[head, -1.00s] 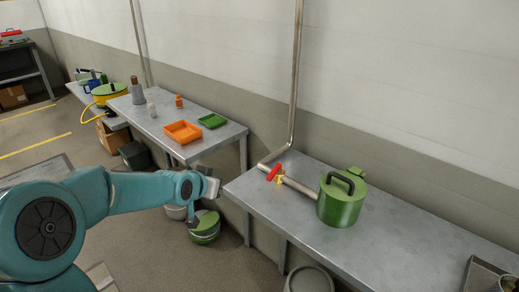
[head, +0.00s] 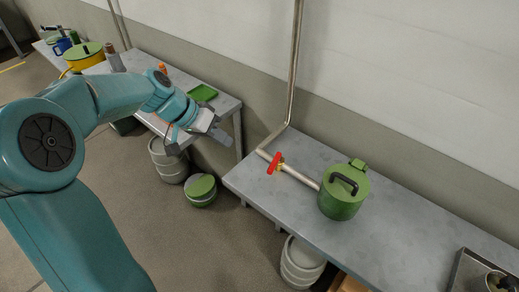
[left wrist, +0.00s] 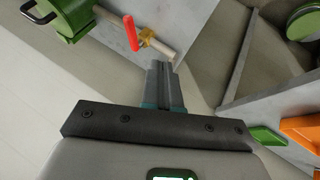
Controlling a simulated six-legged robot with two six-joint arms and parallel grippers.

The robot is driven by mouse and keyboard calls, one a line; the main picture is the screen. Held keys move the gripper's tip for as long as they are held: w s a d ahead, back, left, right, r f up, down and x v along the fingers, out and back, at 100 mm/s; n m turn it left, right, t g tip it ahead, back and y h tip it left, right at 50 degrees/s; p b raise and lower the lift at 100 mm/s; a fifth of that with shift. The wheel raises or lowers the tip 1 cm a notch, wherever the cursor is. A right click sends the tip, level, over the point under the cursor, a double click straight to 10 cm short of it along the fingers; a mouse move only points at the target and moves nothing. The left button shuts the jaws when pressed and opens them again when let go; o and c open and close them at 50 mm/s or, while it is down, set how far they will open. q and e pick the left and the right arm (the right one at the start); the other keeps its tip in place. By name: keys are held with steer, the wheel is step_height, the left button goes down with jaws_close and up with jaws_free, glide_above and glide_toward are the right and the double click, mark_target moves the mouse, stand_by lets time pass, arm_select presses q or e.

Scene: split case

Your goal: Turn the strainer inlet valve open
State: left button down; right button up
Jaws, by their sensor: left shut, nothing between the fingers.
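The strainer inlet valve has a red handle (head: 275,163) on a brass body, on the metal pipe (head: 300,177) over the right-hand table. The handle lies across the pipe. In the left wrist view the red handle (left wrist: 131,33) and brass body (left wrist: 147,39) show beyond the fingers. The pipe runs into the green strainer pot (head: 343,193), which has a black lid handle. My left gripper (head: 222,138) is shut and empty, left of the valve and apart from it. Its fingers also show in the left wrist view (left wrist: 163,76). My right gripper is not in view.
A vertical pipe (head: 294,70) rises along the wall behind the valve. A second table with a green tray (head: 203,93) stands to the left, across a gap. Kegs (head: 303,262) and a green-lidded tub (head: 201,189) stand on the floor. The right-hand tabletop is mostly clear.

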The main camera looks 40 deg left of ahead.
mark_target(274, 163)
arm_select(q)
steer(key=x, duration=0.9)
steer(key=shift+d+f, duration=0.3)
steer(key=shift+d, duration=0.05)
steer(key=d, duration=0.3)
steer(key=shift+w+d+p, duration=0.4)
steer(key=shift+w, duration=0.1)
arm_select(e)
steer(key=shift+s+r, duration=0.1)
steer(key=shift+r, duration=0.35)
